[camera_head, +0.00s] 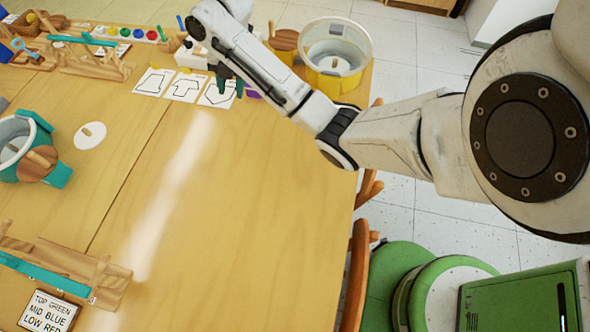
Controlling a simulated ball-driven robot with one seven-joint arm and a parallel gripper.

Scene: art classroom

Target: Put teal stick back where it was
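One teal stick (42,273) lies across a wooden rack (112,285) at the lower left of the table. Another teal stick (83,40) lies across a second wooden rack (105,65) at the upper left. My gripper (226,86) is at the far side of the table, pointing down above the outline cards. It is apart from both sticks. Its fingers are small and dark, partly hidden by my arm, and I cannot tell whether they are open or hold anything.
Outline cards (185,85) lie near my gripper. A yellow-and-white tub (334,68) stands at the far right. A teal tub (12,147) and white disc (90,135) are at the left. A sign (47,313) reads "TOP GREEN MID BLUE LOW RED". The table's middle (230,220) is clear.

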